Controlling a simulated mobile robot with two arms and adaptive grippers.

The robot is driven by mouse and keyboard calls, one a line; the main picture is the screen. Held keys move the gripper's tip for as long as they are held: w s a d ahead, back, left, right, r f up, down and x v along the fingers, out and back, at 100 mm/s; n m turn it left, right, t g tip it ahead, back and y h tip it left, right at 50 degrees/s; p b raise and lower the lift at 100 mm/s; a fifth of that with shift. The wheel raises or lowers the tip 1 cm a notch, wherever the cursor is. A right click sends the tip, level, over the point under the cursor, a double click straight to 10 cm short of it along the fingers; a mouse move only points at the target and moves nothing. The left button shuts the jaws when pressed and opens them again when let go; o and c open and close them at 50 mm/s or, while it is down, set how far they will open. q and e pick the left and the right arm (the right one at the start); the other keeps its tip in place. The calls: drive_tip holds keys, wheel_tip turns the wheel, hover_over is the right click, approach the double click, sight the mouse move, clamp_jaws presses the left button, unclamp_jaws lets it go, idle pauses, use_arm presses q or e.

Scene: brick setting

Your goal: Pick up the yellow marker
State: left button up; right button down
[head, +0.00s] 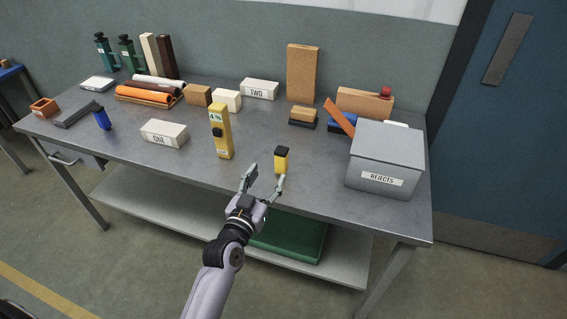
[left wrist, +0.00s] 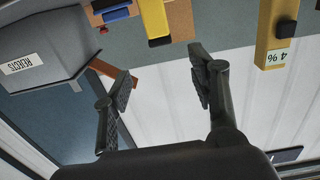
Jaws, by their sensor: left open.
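The yellow marker (head: 281,161) stands upright on the grey workbench near its front edge, with a black top. In the left wrist view, which is upside down, the marker (left wrist: 154,17) shows at the top, its black end pointing down. My left gripper (head: 266,180) is open and empty at the bench's front edge, its fingers reaching toward the marker. In the head view the right-hand fingertip overlaps the marker's foot. In the wrist view the marker lies beyond the gap between the fingertips (left wrist: 160,84). My right gripper is not in view.
A taller yellow meter (head: 222,134) stands left of the marker; a grey REJECTS bin (head: 386,157) stands to the right. Block ONE (head: 164,134) and a blue item (head: 101,117) are farther left. A wooden block on a dark base (head: 302,117) lies behind. Bare bench surrounds the marker.

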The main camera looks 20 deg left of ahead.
sight(279, 155)
use_arm(q)
drive_tip(key=w, duration=0.6)
drive_tip(key=shift+w+d, duration=0.1)
drive_tip(key=shift+d, duration=0.25)
drive_tip(key=shift+w, duration=0.5)
drive_tip(key=w, duration=0.4)
drive_tip(key=shift+w+a+f, duration=0.1)
drive_tip(key=shift+w+f, duration=0.05)
drive_tip(key=shift+f, duration=0.15)
drive_tip(key=shift+w, duration=0.25)
drive_tip(key=c, duration=1.3)
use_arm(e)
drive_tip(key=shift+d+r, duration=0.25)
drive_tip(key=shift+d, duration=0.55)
